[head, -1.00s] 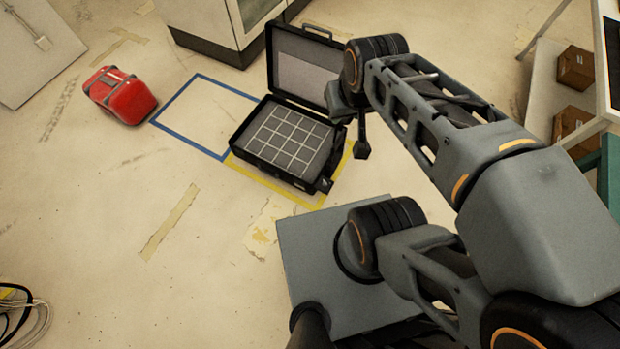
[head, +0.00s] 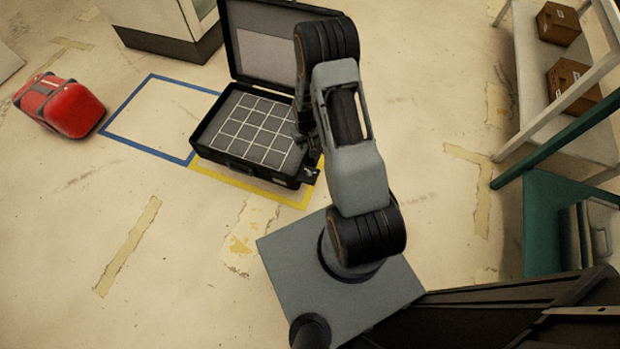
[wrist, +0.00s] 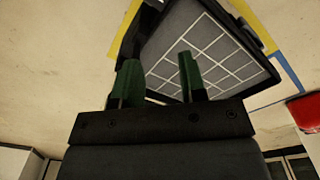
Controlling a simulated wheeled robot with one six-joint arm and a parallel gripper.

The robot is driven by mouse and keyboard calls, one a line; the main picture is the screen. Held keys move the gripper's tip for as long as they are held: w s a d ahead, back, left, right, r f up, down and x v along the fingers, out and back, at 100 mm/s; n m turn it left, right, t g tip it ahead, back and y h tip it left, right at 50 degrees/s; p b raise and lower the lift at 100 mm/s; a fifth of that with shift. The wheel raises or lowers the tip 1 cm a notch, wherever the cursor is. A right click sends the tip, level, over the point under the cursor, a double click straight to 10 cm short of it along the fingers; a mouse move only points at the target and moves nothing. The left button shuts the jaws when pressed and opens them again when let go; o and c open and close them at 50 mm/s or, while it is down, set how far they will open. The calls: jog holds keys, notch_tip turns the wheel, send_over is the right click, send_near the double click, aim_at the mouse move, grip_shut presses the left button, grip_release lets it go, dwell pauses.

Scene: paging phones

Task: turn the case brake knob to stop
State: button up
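The open black case (head: 240,172) lies on the floor, its lid raised at the back and its grey inside divided by a white grid. A small dark fitting (head: 312,173) sticks out at the case's front right corner; it may be the brake knob, but it is too small to tell its setting. My gripper (wrist: 160,82) is open, its two green fingers apart with the gridded case (wrist: 225,60) showing between and beyond them. In the head view my arm hides most of the gripper, near the case's right side. I cannot make out the knob in the wrist view.
A red bag (head: 70,108) lies at left beside a blue floor outline (head: 150,150). Yellow tape (head: 255,193) borders the case. A white shelf (head: 525,90) with cardboard boxes and a teal frame (head: 540,210) stand at right.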

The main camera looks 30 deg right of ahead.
aim_at(310, 173)
jog(key=f+b, duration=0.2)
jog(key=f, duration=0.5)
jog(key=s+f+b, duration=0.1)
jog(key=f, duration=0.6)
jog(key=f+b, duration=0.2)
jog(key=f, duration=0.5)
jog(key=shift+s+d+f+b, duration=0.1)
jog(key=shift+s+d+b, duration=0.05)
jog(key=shift+d+b, duration=0.2)
jog(key=shift+c, duration=0.2)
grip_shut()
